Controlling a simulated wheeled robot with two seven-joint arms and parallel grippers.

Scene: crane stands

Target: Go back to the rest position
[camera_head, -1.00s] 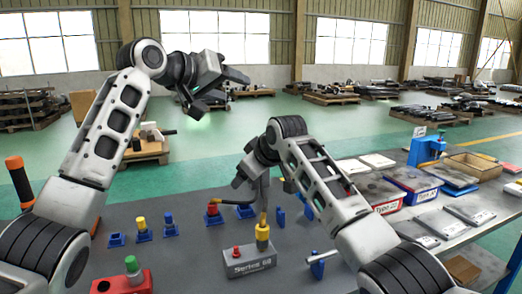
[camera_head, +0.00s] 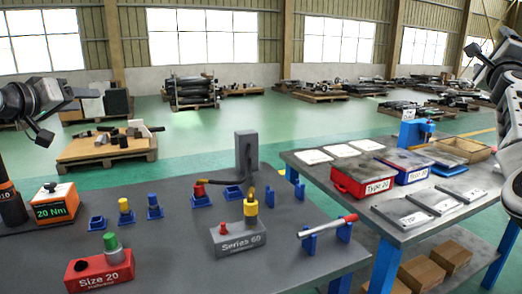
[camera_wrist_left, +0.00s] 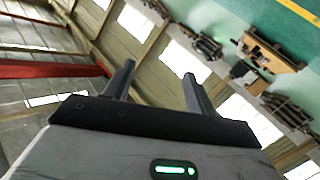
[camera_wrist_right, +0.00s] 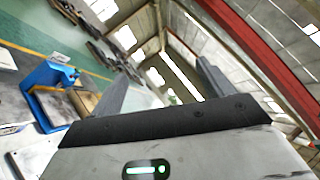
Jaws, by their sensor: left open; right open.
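My left gripper (camera_head: 62,115) is at the left edge of the head view, raised above the grey workbench (camera_head: 170,232). Its two fingers are apart with nothing between them, as the left wrist view (camera_wrist_left: 159,70) also shows.
The side table (camera_head: 325,182) holds red (camera_head: 362,178) and blue bins. The space above the workbench is free.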

